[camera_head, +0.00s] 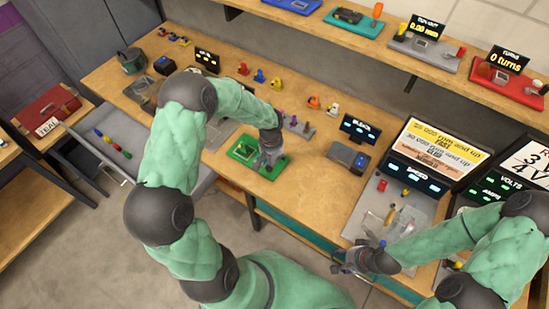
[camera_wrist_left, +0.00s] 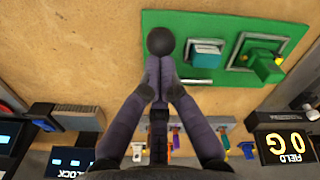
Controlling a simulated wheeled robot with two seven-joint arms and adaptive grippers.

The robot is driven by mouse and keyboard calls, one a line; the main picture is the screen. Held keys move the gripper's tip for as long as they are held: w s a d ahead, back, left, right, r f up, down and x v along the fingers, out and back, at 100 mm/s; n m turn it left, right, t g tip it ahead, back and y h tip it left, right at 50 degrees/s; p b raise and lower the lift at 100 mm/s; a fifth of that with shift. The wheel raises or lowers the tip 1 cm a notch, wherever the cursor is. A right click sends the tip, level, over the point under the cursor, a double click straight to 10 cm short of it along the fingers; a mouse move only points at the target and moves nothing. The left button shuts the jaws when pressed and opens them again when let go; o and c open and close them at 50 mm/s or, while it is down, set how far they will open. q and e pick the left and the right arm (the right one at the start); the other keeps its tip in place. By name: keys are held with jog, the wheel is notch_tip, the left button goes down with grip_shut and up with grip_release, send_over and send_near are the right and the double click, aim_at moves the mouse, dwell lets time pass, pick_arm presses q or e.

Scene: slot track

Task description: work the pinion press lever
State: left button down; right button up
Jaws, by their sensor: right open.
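The green press base (camera_head: 245,153) lies on the bench; it also shows in the left wrist view (camera_wrist_left: 215,93). It carries a blue-green block (camera_wrist_left: 206,52) and a green part in a raised frame (camera_wrist_left: 262,62). A round black knob (camera_wrist_left: 161,41), apparently the lever's, is at its left end. My left gripper (camera_head: 266,160) is over the base; in the left wrist view its fingers (camera_wrist_left: 160,62) are together right at the knob. Whether a stem is between them is hidden. My right gripper (camera_head: 354,262) is open and empty at the bench's front edge.
Small colored pieces and a dark display box (camera_head: 360,129) stand behind and right of the press. A grey tray (camera_head: 405,215) is near my right gripper. A shelf (camera_head: 380,46) with devices runs above. Bare wood (camera_head: 305,165) lies right of the press.

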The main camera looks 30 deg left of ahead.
pick_arm(q)
jog(key=shift+r+p, duration=1.65)
jog(key=shift+r, duration=1.35)
notch_tip(320, 180, up, 4)
jog(key=shift+f+p, duration=0.15)
jog(key=shift+p, duration=0.8)
